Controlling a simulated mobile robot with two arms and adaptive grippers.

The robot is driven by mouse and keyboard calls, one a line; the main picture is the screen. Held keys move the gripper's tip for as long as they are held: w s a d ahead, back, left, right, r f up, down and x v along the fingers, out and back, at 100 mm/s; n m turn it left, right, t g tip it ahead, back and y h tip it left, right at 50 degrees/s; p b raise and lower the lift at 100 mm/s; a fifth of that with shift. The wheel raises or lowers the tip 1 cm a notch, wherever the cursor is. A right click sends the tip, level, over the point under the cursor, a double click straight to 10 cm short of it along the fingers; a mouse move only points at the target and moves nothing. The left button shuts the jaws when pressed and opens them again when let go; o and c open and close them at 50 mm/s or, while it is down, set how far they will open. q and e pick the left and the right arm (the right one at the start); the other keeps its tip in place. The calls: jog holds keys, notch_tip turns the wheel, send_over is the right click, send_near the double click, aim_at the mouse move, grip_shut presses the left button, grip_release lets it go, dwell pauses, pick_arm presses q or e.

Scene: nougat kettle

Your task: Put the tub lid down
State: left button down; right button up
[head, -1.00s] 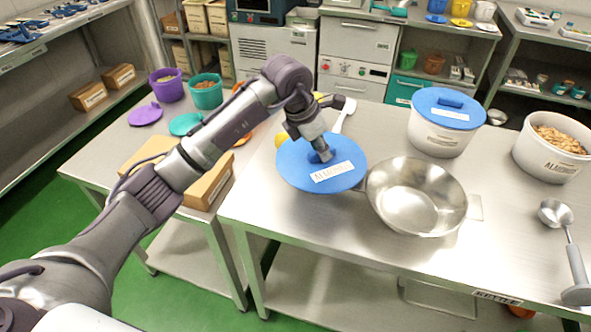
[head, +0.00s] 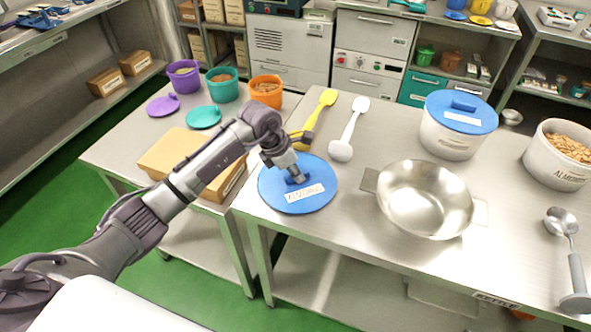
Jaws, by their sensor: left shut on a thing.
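A round blue tub lid (head: 312,203) with a white label reading like "ALMONDS" is at the left end of the steel table. My left gripper (head: 294,178) is shut on its handle from above. The lid looks level and at or very near the table top; I cannot tell whether it touches. An open white tub of almonds (head: 549,165) stands at the right, labelled "ALMONDS". Another white tub (head: 447,139) wears its own blue lid (head: 462,108). My right gripper is not in view.
A steel bowl (head: 425,200) stands right of the lid. A yellow spatula (head: 315,115) and a white spatula (head: 349,130) lie behind. A scoop (head: 570,255) lies at the right. A cardboard box (head: 180,152) and purple, teal and orange tubs (head: 266,92) occupy the left table.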

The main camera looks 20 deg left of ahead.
pick_arm(q)
jog(key=shift+f, duration=0.15)
jog(key=c, duration=1.1)
grip_release()
jog(key=shift+o, duration=0.2)
jog(key=shift+r, duration=0.2)
jog(key=b+v, duration=0.1)
jog(key=v, duration=1.1)
jog(key=shift+b, duration=0.4)
jog(key=shift+d, duration=0.1)
